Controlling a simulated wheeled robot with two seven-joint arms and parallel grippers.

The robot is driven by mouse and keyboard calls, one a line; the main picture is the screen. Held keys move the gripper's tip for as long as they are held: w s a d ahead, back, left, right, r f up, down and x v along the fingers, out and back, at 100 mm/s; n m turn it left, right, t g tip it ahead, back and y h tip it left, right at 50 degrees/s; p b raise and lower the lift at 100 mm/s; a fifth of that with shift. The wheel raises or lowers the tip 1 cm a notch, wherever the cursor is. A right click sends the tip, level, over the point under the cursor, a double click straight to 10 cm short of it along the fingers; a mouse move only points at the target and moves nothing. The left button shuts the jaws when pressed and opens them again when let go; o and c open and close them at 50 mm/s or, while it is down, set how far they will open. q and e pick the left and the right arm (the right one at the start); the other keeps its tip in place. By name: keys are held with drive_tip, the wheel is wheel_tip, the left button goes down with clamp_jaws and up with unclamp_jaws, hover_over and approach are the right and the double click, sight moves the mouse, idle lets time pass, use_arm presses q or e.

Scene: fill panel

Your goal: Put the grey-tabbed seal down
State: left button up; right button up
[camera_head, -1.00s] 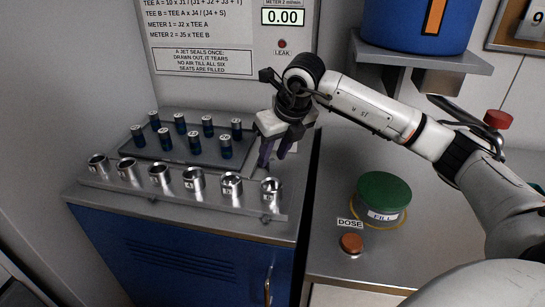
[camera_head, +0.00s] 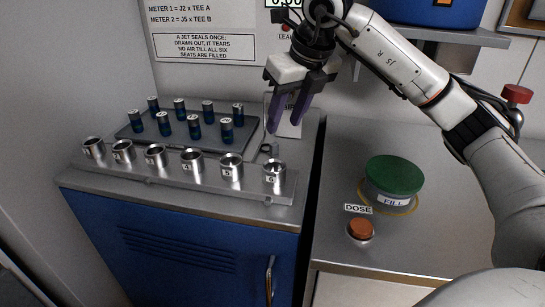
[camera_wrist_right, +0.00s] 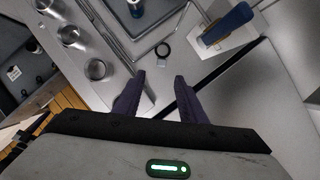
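The seal is a small dark ring (camera_wrist_right: 163,49) with a pale grey tab (camera_wrist_right: 181,72), lying flat on the steel counter in the right wrist view. In the head view the seal (camera_head: 269,149) is a small grey shape just behind the numbered seat at the right end of the row. My right gripper (camera_head: 284,126) is open and empty, above the counter with its fingers pointing down. In the right wrist view its two dark fingers (camera_wrist_right: 160,77) are spread apart, with the seal beyond their tips and not touching them. My left gripper is not in view.
Several metal seats (camera_head: 231,167) stand on a rail (camera_head: 205,187) along the front. Behind them a tray (camera_head: 165,150) holds several blue jets (camera_head: 194,127). A blue handle (camera_wrist_right: 228,23) is near the seal. A green-lidded FILL pot (camera_head: 394,176) and orange DOSE button (camera_head: 361,228) stand right.

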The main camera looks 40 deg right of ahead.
sight(275, 144)
drive_tip(key=x, duration=0.9)
drive_tip(key=shift+w+d+f, duration=0.15)
drive_tip(key=shift+w+f, duration=0.1)
clamp_jaws()
